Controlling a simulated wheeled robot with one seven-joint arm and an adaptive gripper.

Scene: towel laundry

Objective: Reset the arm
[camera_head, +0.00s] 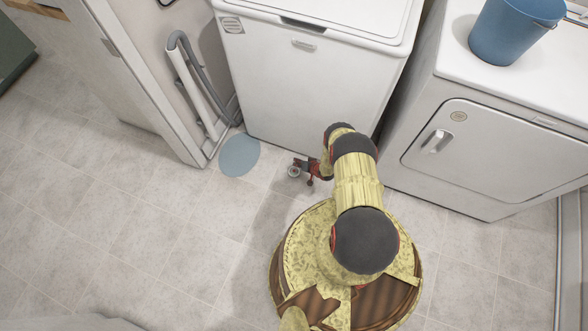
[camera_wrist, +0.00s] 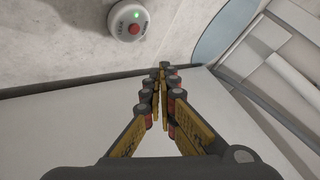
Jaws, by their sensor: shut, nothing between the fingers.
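My gripper (camera_head: 305,172) is low over the tiled floor, in front of the left white machine (camera_head: 305,75). My arm bends down to it from above my base. In the wrist view my gripper (camera_wrist: 164,72) has its yellow and black fingers drawn together, with nothing held between them.
A blue round disc (camera_head: 239,155) lies on the floor left of my gripper. A grey hose and white pipe (camera_head: 195,85) stand by the wall. The right white machine (camera_head: 500,140) carries a blue bucket (camera_head: 512,30). Floor at left (camera_head: 110,220) is clear.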

